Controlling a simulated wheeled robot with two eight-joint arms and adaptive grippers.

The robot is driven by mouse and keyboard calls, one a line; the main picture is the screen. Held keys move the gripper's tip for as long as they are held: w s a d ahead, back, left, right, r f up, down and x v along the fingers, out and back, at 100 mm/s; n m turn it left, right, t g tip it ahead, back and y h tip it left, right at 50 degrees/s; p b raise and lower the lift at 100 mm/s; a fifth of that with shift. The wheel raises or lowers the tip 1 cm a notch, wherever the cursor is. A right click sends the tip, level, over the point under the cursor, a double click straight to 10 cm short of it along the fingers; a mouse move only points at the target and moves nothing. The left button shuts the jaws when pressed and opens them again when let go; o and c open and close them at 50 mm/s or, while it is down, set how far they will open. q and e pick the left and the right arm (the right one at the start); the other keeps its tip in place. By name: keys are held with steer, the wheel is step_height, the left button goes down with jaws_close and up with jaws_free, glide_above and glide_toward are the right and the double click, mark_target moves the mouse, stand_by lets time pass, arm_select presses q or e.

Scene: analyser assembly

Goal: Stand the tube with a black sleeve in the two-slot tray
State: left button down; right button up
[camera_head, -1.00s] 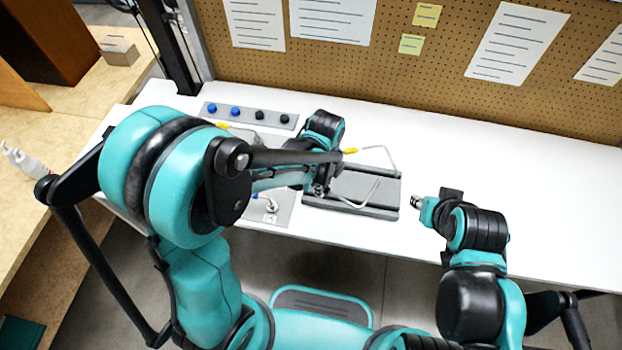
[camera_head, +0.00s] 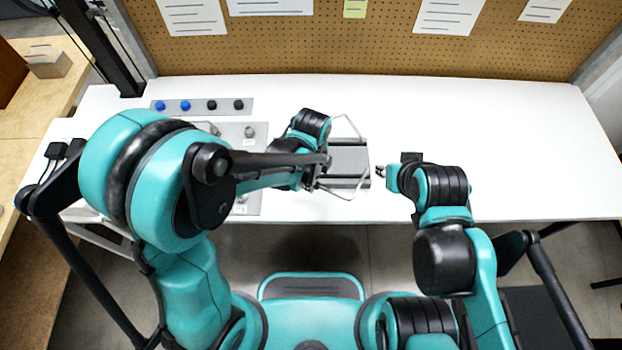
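The dark grey tray (camera_head: 347,160) lies flat on the white table in front of my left gripper, and its left part is hidden behind that arm. A thin pale bent tube (camera_head: 361,139) shows over the tray's right side, with another pale length along its front edge. I cannot tell if these are one tube or two, and no black sleeve is distinguishable. My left gripper (camera_head: 318,173) is at the tray's left side, its fingers too small and overlapped to read. My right gripper (camera_head: 380,171) points left just beside the tray's right edge, apparently empty; its finger opening is unclear.
A grey strip (camera_head: 224,106) with blue and black knobs lies at the back left. A light grey plate (camera_head: 252,145) with small fittings is partly behind my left arm. The white table (camera_head: 520,140) is clear on the right. A pegboard (camera_head: 330,45) with papers stands behind.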

arm_select(q)
steer(key=shift+f, duration=0.45)
steer(key=shift+f+b, duration=1.25)
steer(key=shift+b, duration=0.3)
stand_by(1.2)
steer(key=c, duration=1.4)
jaws_free()
steer(key=shift+r, duration=0.1)
step_height(320, 180, up, 12)
steer(key=shift+f, duration=0.1)
